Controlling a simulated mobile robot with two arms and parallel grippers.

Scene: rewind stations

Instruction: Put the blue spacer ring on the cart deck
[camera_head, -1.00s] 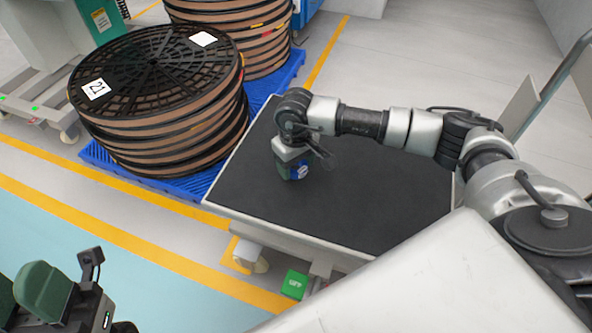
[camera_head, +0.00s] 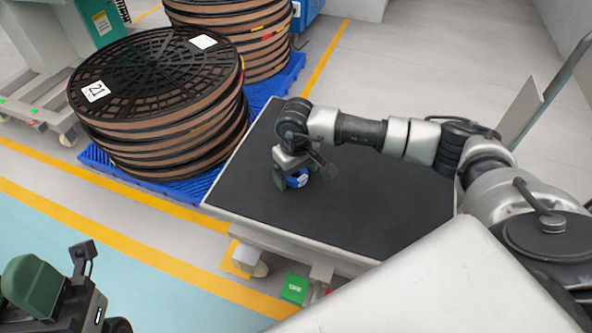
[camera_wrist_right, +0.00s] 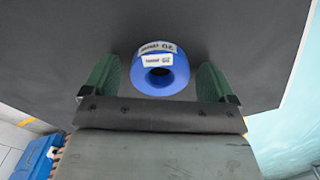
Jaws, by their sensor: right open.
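The blue spacer ring (camera_head: 298,179) rests on the black cart deck (camera_head: 370,205), near its left part. My right gripper (camera_head: 290,180) is just above the deck at the ring. In the right wrist view the blue ring (camera_wrist_right: 160,72) with white labels lies between and slightly beyond the green fingers. The right gripper's fingers (camera_wrist_right: 160,85) are open, with gaps on both sides of the ring. My left gripper (camera_head: 50,290) is at the bottom left, away from the cart; its fingers' opening cannot be made out.
Stacked reels (camera_head: 165,100) on a blue pallet (camera_head: 100,158) stand close to the cart's left side, with another reel stack (camera_head: 235,30) behind. The right and front of the deck are bare. A grey handle post (camera_head: 555,75) rises at the right.

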